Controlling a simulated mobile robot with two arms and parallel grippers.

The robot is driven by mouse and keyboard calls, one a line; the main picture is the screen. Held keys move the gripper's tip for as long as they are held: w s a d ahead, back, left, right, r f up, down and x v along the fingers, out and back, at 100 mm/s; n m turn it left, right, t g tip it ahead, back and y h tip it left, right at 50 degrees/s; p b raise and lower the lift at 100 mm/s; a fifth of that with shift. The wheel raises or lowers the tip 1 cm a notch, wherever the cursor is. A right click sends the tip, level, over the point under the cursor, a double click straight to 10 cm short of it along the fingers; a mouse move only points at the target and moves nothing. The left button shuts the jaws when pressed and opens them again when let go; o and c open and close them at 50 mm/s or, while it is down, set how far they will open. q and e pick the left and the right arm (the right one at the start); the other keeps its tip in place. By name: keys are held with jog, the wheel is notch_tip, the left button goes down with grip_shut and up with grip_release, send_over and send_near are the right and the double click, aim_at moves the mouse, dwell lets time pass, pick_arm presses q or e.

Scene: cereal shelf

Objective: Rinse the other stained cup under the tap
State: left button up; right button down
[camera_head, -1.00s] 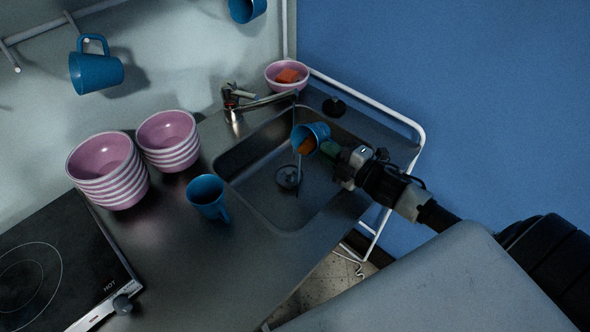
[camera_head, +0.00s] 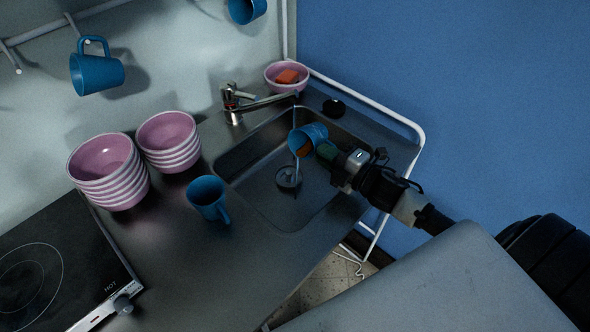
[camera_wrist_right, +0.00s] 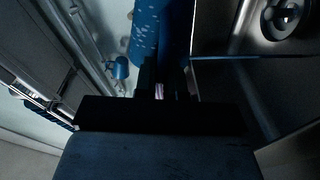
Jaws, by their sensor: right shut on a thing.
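A blue cup (camera_head: 309,136) with a brown-orange stain at its mouth is tilted over the sink. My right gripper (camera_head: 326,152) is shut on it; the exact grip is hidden. In the right wrist view the speckled blue cup (camera_wrist_right: 158,35) stands between the fingers of my right gripper (camera_wrist_right: 160,85). The tap (camera_head: 240,100) reaches over the sink (camera_head: 262,190), and a thin stream of water (camera_head: 297,170) falls beside the cup's mouth toward the drain (camera_head: 288,178). My left gripper is out of view.
Another blue cup (camera_head: 208,197) stands on the counter left of the sink. Two stacks of pink bowls (camera_head: 112,180) are further left, beside the hob (camera_head: 45,265). A pink bowl with an orange sponge (camera_head: 287,78) sits behind the sink. Blue cups (camera_head: 97,74) hang on the wall rail.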

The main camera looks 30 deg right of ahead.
jog(key=shift+s+a+r+n, duration=0.15)
jog(key=shift+a+n, duration=0.2)
jog(key=shift+n, duration=0.35)
dwell(0.4)
jog(key=d+m, duration=0.1)
jog(key=m, duration=0.1)
jog(key=w+d+m+p, duration=0.1)
jog(key=m, duration=0.1)
jog(key=shift+d, duration=0.1)
jog(key=r+m+p, duration=0.1)
jog(key=p, duration=0.1)
jog(key=d+r+m+p, duration=0.1)
jog(key=m+p, duration=0.1)
jog(key=r+m+p, duration=0.2)
jog(key=p, duration=0.1)
jog(key=shift+w+d+r, duration=0.1)
jog(key=shift+w+d, duration=0.05)
jog(key=shift+w, duration=0.15)
jog(key=w+d+r+m, duration=0.1)
jog(key=w+d+m, duration=0.1)
jog(key=d+m, duration=0.4)
jog(key=shift+w+d+r+m+p, duration=0.2)
jog(key=shift+w+m+p, duration=0.2)
jog(key=shift+m, duration=0.5)
